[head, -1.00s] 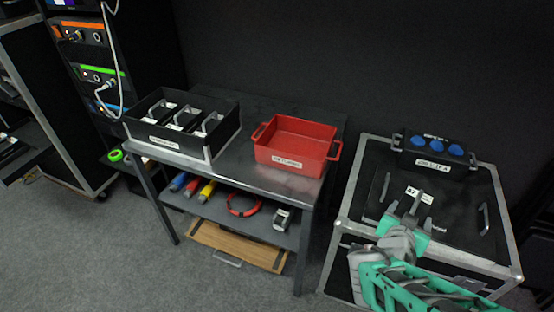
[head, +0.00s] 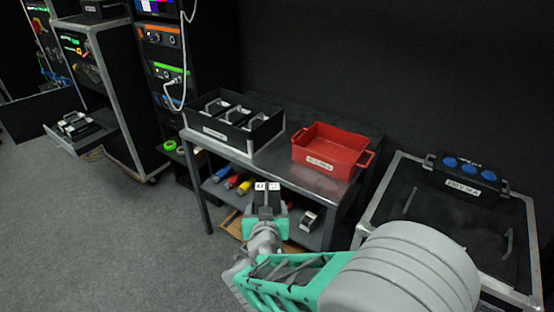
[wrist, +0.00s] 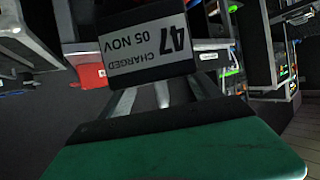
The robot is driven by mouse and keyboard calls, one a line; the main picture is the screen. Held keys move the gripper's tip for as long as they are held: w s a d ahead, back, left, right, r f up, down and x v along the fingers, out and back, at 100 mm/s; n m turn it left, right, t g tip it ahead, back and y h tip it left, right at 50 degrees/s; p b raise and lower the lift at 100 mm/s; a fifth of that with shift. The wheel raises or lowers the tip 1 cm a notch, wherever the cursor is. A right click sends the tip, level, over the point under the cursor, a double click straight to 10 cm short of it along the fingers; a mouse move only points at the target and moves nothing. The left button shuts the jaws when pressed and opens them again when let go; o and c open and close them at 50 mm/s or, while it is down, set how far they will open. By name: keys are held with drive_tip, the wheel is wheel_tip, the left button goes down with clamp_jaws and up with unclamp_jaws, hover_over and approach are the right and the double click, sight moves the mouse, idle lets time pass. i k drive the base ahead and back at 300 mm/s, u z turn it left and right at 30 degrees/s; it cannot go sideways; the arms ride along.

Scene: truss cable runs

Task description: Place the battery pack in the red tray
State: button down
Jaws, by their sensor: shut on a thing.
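My gripper (head: 266,205) is shut on a dark battery pack (head: 267,187) with a white label. In the wrist view the label of the battery pack (wrist: 148,50) reads "CHARGED 47 05 NOV", and the fingers run up to the pack. The gripper holds it in front of the table, left of and nearer than the red tray. The red tray (head: 331,163) stands on the right part of the tabletop, with a handle at each end and a white label on its front. Its visible inside looks empty. Part of it seems to show in the wrist view (wrist: 90,76).
A black open box (head: 212,134) with several handled packs stands left of the tray. A flight case (head: 440,230) with a black panel and blue sockets is at right. Open grey floor (head: 130,230) lies left.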

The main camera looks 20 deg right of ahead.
sight(331, 150)
drive_tip(key=u, duration=0.35)
drive_tip(key=i, duration=1)
drive_tip(key=u, duration=0.05)
